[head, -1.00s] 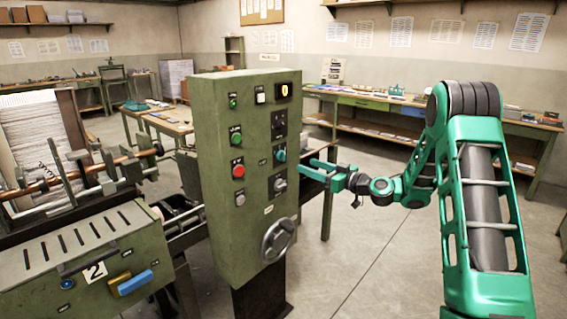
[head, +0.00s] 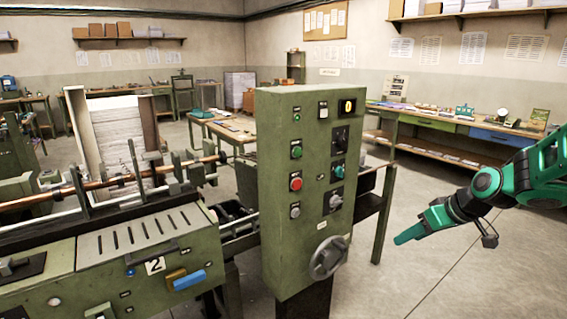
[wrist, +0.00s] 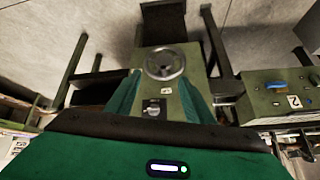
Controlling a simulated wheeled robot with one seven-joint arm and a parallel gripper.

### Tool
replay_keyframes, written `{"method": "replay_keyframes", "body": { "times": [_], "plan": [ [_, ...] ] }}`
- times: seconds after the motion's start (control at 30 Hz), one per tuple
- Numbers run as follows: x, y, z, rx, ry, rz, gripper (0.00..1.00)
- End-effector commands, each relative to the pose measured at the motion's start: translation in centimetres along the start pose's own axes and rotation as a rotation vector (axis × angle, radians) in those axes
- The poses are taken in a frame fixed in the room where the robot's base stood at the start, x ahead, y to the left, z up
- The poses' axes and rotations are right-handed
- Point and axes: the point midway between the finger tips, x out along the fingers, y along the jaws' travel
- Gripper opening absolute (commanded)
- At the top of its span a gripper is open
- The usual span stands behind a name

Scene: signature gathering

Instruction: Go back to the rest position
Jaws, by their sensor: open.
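My green gripper (head: 410,234) is in the head view at the right, pointing down-left. It is to the right of the green control cabinet (head: 280,235), apart from it and holding nothing visible. The wrist view shows its two green fingers spread apart, with the gap between them (wrist: 158,95) empty.
A green machine with a slotted top (head: 140,235), marked 2, stands left of the cabinet. A dark-legged frame (head: 384,212) stands just behind the cabinet's right side. A long workbench (head: 440,122) lines the right wall. The floor (head: 465,275) at the right front is clear.

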Motion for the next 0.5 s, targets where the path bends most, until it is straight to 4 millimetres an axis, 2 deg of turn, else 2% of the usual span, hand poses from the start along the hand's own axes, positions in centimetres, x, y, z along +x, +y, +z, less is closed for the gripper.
{"method": "replay_keyframes", "body": {
  "times": [0.03,0.27,0.5],
  "plan": [
    [-1.3,-0.1,1.4,0.035,-0.038,0.025,0.48],
    [-7.2,-0.5,9.5,0.258,-0.228,0.143,0.48],
    [-13.5,-2.4,18.3,0.541,-0.392,0.260,0.48]
  ]
}}
